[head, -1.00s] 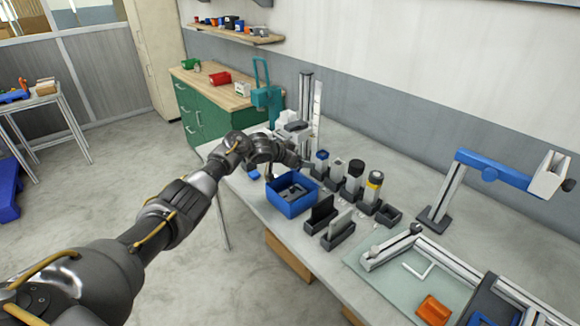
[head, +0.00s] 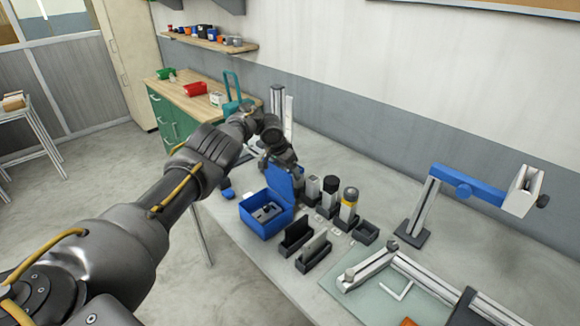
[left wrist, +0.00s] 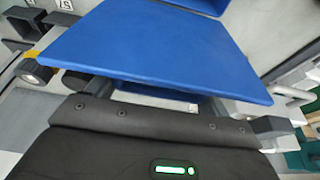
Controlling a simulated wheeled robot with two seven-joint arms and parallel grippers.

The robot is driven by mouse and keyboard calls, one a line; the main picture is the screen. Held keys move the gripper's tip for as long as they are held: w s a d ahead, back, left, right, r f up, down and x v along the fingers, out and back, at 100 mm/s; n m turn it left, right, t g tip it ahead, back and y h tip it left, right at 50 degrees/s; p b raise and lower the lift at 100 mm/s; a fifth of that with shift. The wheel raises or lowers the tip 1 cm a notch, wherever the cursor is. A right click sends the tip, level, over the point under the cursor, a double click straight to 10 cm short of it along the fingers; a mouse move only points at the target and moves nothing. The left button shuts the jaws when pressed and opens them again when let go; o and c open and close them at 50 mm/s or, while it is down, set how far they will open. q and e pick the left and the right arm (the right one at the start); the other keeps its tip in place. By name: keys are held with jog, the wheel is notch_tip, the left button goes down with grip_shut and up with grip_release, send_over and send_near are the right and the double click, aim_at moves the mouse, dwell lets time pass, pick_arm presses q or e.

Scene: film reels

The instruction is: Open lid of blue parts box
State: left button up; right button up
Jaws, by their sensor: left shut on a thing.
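The blue parts box (head: 262,225) stands on the grey bench, and small grey parts show inside its open top. Its blue lid (head: 285,181) stands raised and steeply tilted at the back edge of the box. My left gripper (head: 281,162) is at the lid's upper edge and is shut on it; the fingertips are hard to make out in the head view. In the left wrist view the lid (left wrist: 165,40) fills the upper middle as a broad blue plate, close in front of the gripper. My right gripper is not in view.
Black holders (head: 311,247) stand right of the box, with several upright cylinders (head: 329,190) behind them. A small blue block (head: 227,190) lies left of the box. A blue-armed stand (head: 465,190) is farther right. The bench behind the cylinders is clear.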

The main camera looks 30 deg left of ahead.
aim_at(280, 187)
pick_arm(q)
jog(key=shift+s+f, duration=0.2)
jog(key=shift+f, duration=0.3)
jog(key=shift+d, duration=0.1)
jog(key=o, duration=1.3)
jog(key=shift+w, duration=0.3)
jog(key=shift+o, duration=0.2)
jog(key=shift+p+v, duration=0.65)
jog(key=shift+v, duration=1.3)
jog(key=p+v, duration=0.3)
jog(key=v, duration=0.4)
jog(key=shift+w, duration=0.1)
